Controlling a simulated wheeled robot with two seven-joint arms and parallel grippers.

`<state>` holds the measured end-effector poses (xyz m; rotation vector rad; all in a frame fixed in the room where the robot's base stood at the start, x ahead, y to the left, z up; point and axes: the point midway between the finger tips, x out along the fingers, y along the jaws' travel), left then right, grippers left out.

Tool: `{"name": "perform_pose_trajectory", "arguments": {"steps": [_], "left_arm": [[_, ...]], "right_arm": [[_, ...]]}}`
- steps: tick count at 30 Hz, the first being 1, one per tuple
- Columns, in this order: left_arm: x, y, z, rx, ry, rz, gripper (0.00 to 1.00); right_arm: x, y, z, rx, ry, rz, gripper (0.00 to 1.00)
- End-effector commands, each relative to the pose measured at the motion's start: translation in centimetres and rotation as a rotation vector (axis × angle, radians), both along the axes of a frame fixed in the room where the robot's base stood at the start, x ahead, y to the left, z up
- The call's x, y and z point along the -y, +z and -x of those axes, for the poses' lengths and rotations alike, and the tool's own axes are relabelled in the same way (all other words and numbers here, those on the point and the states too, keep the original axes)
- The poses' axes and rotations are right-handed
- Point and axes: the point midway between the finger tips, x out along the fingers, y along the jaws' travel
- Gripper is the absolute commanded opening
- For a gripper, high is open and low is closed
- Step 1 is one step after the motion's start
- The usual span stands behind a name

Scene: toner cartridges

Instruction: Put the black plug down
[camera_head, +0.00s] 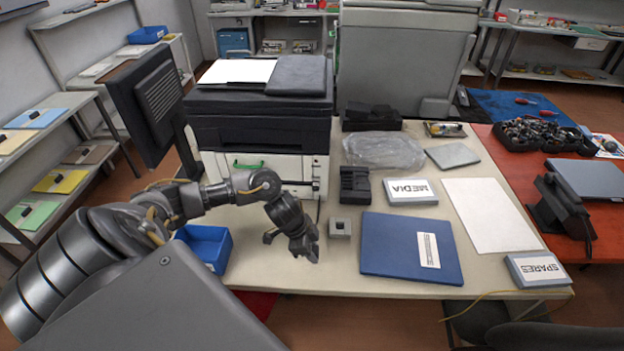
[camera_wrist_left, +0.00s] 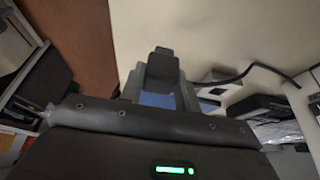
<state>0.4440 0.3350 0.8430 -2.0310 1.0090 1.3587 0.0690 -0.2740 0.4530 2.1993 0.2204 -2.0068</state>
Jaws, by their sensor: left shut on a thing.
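My left gripper (camera_head: 308,250) hangs over the front part of the cream table, between the blue bin and a small grey block. In the left wrist view it (camera_wrist_left: 160,88) is shut on a black plug (camera_wrist_left: 162,65), which sits between the two grey fingers. In the head view I cannot make out the plug apart from the dark gripper. How far the plug is above the tabletop is hard to tell. My right gripper is in neither view.
The blue bin (camera_head: 204,246) is left of the gripper and the grey block (camera_head: 340,227) just right. A blue folder (camera_head: 385,246) lies further right. A printer (camera_head: 262,125) stands behind. Bare tabletop (camera_head: 300,280) shows in front, near the table edge. A black cable (camera_wrist_left: 250,68) crosses the wrist view.

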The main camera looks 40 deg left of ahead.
Motion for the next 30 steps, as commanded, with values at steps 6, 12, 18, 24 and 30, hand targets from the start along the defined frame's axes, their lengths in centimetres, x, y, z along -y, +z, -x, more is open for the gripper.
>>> {"name": "perform_pose_trajectory", "arguments": {"steps": [6, 12, 18, 24, 30], "left_arm": [[-0.5, -1.3, -0.2, -0.004, 0.001, -0.001, 0.12], [-0.5, -3.5, -0.3, -0.001, 0.001, -0.001, 0.12], [-0.5, -3.7, -0.3, 0.000, -0.001, -0.001, 0.12], [-0.4, -4.1, -0.3, -0.001, 0.000, -0.001, 0.12], [-0.4, -4.0, -0.3, -0.001, 0.000, -0.001, 0.54]], "right_arm": [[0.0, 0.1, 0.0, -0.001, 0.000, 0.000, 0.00], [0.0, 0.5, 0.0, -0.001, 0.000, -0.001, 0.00], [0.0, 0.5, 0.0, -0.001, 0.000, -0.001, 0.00], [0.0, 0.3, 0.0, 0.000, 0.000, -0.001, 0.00], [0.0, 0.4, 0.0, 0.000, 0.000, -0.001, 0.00]]}}
